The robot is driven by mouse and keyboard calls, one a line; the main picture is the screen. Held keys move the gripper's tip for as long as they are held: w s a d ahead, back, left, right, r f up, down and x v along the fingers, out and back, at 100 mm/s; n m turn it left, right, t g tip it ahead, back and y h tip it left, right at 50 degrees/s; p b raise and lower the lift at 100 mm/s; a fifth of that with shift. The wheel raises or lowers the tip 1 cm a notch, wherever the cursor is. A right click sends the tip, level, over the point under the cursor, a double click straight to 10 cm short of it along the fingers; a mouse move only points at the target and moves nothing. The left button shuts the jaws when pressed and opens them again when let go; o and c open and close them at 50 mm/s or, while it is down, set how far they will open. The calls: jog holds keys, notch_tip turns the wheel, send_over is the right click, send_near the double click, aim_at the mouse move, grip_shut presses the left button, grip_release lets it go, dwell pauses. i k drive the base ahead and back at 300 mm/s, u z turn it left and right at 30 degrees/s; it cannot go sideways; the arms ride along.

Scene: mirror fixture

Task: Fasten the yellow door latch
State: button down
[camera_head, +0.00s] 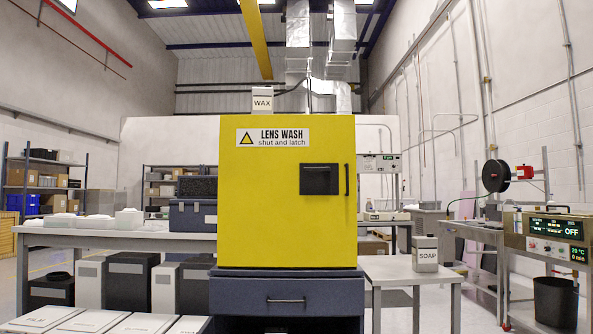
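A yellow cabinet (280,215) stands in the middle of the head view, its front facing me. Its front carries a sign (272,138) reading "LENS WASH shut and latch". A black latch plate (320,179) sits at the right of the front, and a thin black upright handle (347,180) is at the right edge beside it. The door looks flush with the body. I cannot tell whether the latch is fastened. My gripper is not in view.
The cabinet rests on a dark blue drawer unit (235,296). A WAX box (262,102) stands on top. A SOAP container (425,254) stands on a side table (392,270) at right. A long grey table (110,240) is at left, with white boxes (85,322) in front.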

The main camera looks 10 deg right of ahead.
aim_at(326, 169)
jog(key=i, duration=1.4)
jog(key=z, duration=1.5)
